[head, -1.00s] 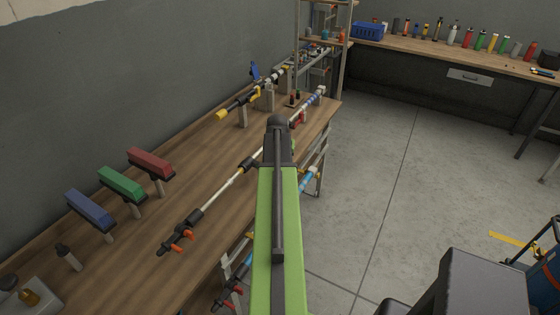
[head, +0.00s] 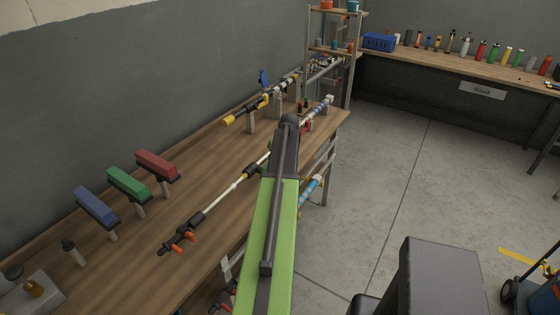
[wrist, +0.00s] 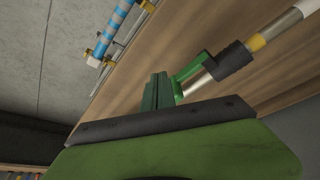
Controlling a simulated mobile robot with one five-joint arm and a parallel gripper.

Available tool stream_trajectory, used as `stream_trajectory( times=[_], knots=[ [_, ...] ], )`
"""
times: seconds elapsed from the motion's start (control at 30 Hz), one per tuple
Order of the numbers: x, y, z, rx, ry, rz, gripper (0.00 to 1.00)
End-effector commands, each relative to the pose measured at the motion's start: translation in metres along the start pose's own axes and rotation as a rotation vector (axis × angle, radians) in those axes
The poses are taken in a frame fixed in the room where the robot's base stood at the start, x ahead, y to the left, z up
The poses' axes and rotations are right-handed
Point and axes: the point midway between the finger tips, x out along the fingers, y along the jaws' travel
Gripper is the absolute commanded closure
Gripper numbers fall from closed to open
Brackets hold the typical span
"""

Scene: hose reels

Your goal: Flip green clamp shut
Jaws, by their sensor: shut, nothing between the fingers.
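In the wrist view, a green clamp (wrist: 189,75) shows as an angled green piece beside a silver pole with a dark collar (wrist: 231,60) and a yellow band. My gripper (wrist: 158,92) is shut and empty, its green fingers upright just left of the clamp. They look very close to it, but I cannot tell whether they touch. My green gripper body covers the bottom of that view and hides what lies behind it. In the head view my green and black arm reaches over the bench; neither my gripper nor the green clamp can be made out there.
The wooden bench (head: 165,215) carries a long rod with orange levers (head: 183,242), a pole with yellow ends (head: 229,120), an upright blue lever (head: 263,77), and blue, green (head: 128,184) and red blocks on posts. A shelf rack (head: 357,60) stands beyond. The floor (head: 385,180) right of the bench is mostly clear.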

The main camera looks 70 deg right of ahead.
Motion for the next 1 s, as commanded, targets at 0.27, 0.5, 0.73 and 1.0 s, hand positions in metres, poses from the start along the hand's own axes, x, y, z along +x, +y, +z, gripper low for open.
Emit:
stream_trajectory(
  times=[0.27, 0.5, 0.73, 1.0],
  knots=[
    [-0.001, 0.000, 0.003, 0.008, 0.000, 0.004, 1.00],
    [-0.002, -0.009, 0.004, 0.010, 0.000, 0.005, 1.00],
    [-0.002, -0.009, 0.004, 0.011, 0.000, 0.005, 1.00],
    [-0.005, -0.005, 0.014, 0.008, 0.000, 0.004, 1.00]
  ],
)
